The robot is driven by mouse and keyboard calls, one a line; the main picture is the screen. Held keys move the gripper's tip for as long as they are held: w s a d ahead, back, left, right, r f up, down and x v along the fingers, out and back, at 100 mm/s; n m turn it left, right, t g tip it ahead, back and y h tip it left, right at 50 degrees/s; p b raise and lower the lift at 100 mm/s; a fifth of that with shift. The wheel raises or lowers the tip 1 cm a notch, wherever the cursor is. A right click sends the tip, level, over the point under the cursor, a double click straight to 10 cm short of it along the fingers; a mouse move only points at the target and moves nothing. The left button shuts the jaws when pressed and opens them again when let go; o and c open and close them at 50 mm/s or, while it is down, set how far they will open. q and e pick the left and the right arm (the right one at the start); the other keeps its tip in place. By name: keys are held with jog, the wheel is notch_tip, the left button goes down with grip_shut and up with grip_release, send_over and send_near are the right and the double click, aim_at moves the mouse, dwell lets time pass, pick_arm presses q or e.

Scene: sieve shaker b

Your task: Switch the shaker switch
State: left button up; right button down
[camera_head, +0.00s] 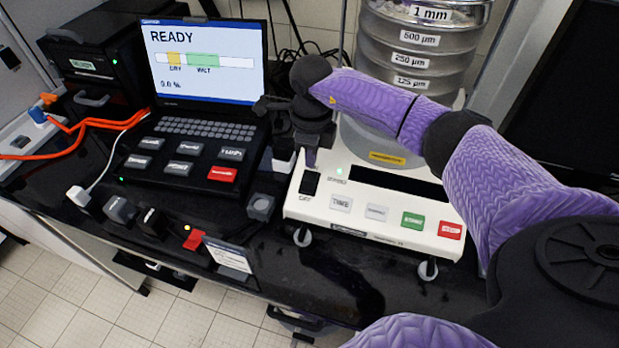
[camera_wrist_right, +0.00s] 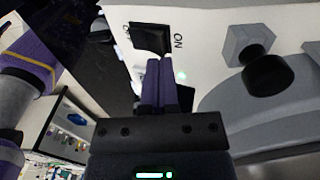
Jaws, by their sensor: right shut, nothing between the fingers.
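The shaker switch (camera_head: 310,183) is a black rocker at the left end of the shaker's white base (camera_head: 372,214). In the right wrist view the switch (camera_wrist_right: 149,38) lies between the printed words OFF and ON. My right gripper (camera_head: 311,160) points down just behind the switch in the head view. Its purple fingers are shut and empty. In the right wrist view the fingertips (camera_wrist_right: 160,62) sit at the ON side edge of the switch; I cannot tell whether they touch it. A green light (camera_head: 338,170) glows beside the switch. My left gripper is not in view.
The sieve stack (camera_head: 415,60) rises behind the base, close to my right arm. A laptop-like console (camera_head: 200,60) reading READY stands to the left. A small grey block (camera_head: 261,207) and a sign (camera_head: 228,256) stand near the table's front edge.

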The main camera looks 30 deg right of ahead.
aim_at(311, 172)
dwell(0.3)
jog(key=shift+f, duration=0.3)
jog(key=shift+f+b, duration=0.45)
jog(key=shift+b, duration=0.15)
jog(key=shift+f+b, duration=0.35)
jog(key=shift+f, duration=0.15)
dwell(0.3)
notch_tip(311, 172, up, 7)
jog(key=p, duration=0.5)
jog(key=shift+r+p, duration=0.15)
jog(key=shift+p, duration=0.25)
